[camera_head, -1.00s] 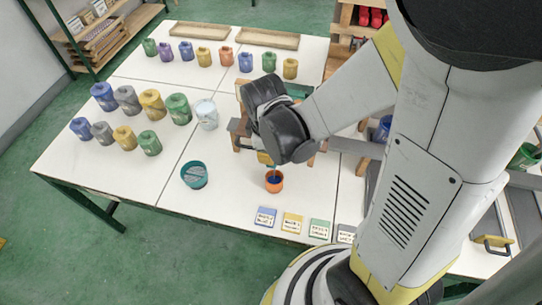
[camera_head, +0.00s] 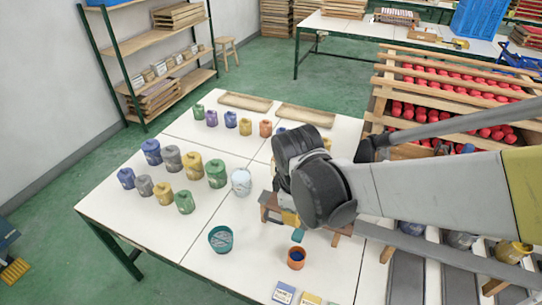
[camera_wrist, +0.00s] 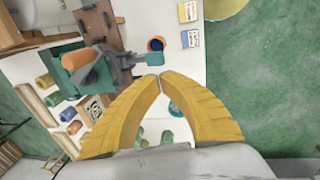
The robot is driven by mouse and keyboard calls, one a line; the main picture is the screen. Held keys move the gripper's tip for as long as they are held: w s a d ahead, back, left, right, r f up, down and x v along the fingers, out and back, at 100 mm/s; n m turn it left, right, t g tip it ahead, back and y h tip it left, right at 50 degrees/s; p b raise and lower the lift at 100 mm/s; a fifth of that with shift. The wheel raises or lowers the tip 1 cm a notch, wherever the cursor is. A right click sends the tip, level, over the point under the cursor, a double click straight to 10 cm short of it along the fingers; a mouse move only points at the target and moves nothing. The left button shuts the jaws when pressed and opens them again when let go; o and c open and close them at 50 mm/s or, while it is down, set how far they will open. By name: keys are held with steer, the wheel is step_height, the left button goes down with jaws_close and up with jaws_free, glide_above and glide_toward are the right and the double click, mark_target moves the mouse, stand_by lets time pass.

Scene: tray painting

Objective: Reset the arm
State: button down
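My gripper shows in the wrist view (camera_wrist: 160,77) with its two yellow fingers curved together and the tips meeting. In the head view it points down behind my dark wrist joint, largely hidden, over the white table (camera_head: 215,150). A small teal block (camera_head: 298,235) shows just below the fingers, and in the wrist view (camera_wrist: 153,58) just beyond the tips. I cannot tell whether it touches them. An orange cup with blue inside (camera_head: 296,260) stands close by on the table; it shows in the wrist view too (camera_wrist: 157,44).
A teal pot (camera_head: 221,239), a white jug (camera_head: 241,182) and rows of coloured pots such as the green one (camera_head: 216,173) stand left of the arm. A wooden stand (camera_head: 269,202) is close behind the gripper. Label cards (camera_head: 284,292) lie in front.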

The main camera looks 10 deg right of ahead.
steer(key=shift+s+d+f+m+t+y+b, duration=0.2)
steer(key=shift+s+d+m+t+b, duration=0.5)
steer(key=shift+m+b, duration=1.15)
steer(key=shift+s+d+f+m+t+y+b, duration=0.2)
steer(key=shift+s+m+t+b, duration=0.55)
steer(key=shift+m+t+b, duration=0.8)
steer(key=shift+s+d+f+m+t+y+b, duration=0.2)
steer(key=shift+s+d+m+t+b, duration=0.45)
steer(key=shift+m+b, duration=1.5)
steer(key=shift+a, duration=0.1)
